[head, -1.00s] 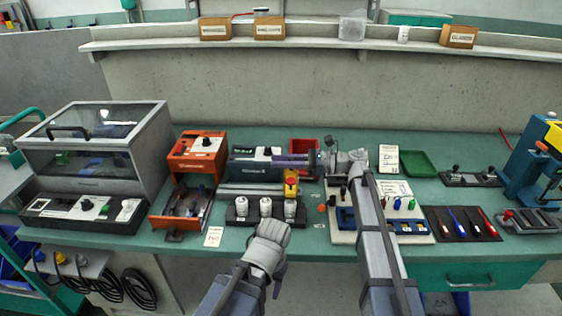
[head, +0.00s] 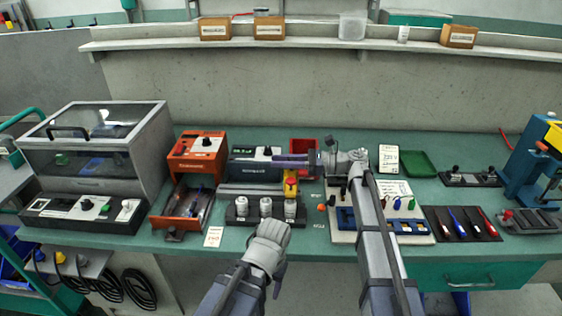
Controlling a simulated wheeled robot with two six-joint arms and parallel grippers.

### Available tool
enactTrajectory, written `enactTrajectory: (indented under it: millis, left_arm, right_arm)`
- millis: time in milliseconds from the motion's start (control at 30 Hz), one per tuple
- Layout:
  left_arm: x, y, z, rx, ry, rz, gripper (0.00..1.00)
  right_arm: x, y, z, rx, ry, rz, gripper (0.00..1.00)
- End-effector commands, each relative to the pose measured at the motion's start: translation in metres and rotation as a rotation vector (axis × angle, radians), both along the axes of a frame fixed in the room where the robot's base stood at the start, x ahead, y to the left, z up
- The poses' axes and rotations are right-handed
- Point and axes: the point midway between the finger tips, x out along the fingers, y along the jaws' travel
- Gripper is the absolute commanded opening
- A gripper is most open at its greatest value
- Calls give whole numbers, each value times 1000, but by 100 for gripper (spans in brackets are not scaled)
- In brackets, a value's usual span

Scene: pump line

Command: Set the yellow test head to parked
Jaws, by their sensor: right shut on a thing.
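The yellow test head (head: 290,186), with a red part on top, stands at the right end of a pale rail behind a row of white cylinders. My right gripper (head: 284,161) reaches in from the right, its long purple-grey fingers at the head's top. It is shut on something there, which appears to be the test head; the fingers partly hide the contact. My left gripper (head: 268,243) is low in front of the bench edge, below the white cylinders, and its fingertips are too hidden to judge.
A rack of white cylinders (head: 241,208) stands in front of the rail. A grey display unit (head: 248,172) is behind it. An orange box (head: 197,150) stands left, a red bin (head: 304,145) behind. My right forearm crosses a white board with blue holders (head: 410,227).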

Motion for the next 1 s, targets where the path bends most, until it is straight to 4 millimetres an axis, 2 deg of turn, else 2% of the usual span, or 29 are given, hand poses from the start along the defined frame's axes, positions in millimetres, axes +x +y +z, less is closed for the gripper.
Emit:
enactTrajectory:
  millis: [233,367,467,800,1000]
  left_arm:
    - [0,0,0,0,0,0,56]
    - [0,0,0,0,0,0,56]
    - [0,0,0,0,0,0,56]
    - [0,0,0,0,0,0,56]
    - [0,0,0,0,0,0,56]
  right_arm:
    - [0,1,0,0,0,0,0]
    - [0,12,0,0,0,2,0]
    - [-1,31,0,0,0,4,0]
    - [0,126,0,0,0,5,0]
    - [0,174,0,0,0,4,0]
